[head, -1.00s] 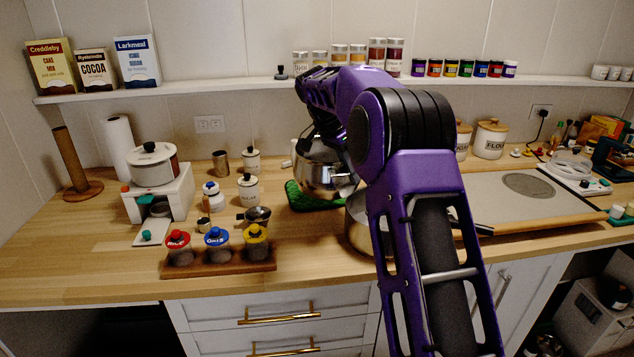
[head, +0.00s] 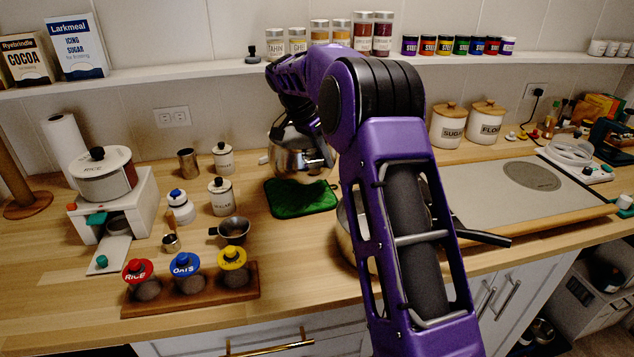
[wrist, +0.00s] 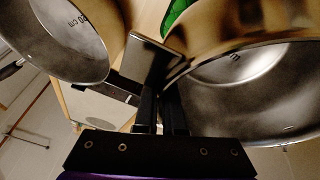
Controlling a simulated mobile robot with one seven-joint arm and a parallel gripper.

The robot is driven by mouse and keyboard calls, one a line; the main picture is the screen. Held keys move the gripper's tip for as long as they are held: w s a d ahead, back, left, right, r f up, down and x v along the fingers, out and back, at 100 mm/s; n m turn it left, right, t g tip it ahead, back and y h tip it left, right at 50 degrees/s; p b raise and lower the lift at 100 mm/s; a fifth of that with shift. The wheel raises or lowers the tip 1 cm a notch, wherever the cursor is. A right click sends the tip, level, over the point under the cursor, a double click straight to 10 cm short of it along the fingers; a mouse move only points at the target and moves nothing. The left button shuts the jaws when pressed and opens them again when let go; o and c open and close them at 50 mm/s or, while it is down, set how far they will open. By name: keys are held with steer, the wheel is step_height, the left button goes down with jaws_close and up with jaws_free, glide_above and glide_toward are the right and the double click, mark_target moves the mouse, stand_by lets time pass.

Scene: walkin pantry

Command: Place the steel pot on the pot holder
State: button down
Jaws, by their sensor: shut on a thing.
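The steel pot (head: 298,158) is held up by my gripper, its body over the back part of the green pot holder (head: 305,202). A gap between pot and holder seems to show, but I cannot measure it. The holder lies flat on the counter, its front part bare. In the wrist view, my gripper (wrist: 168,100) is shut at the side of a steel pot (wrist: 240,95) on the right; the exact grip is hard to see. A green corner of the pot holder (wrist: 176,12) shows at the top.
A second steel pan (head: 350,235) with a black handle stands right of the holder, partly behind my arm; it also shows in the wrist view (wrist: 68,45). A jar rack (head: 190,290), a small dark-handled cup (head: 232,232) and canisters (head: 222,197) stand to the left.

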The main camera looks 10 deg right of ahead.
mark_target(322, 173)
steer(key=shift+f, duration=3.05)
steer(key=shift+f+b, duration=0.2)
steer(key=shift+b, duration=0.15)
steer(key=c, duration=1)
jaws_free()
steer(key=p+v, duration=0.1)
steer(key=v, duration=1.1)
steer(key=shift+r, duration=0.25)
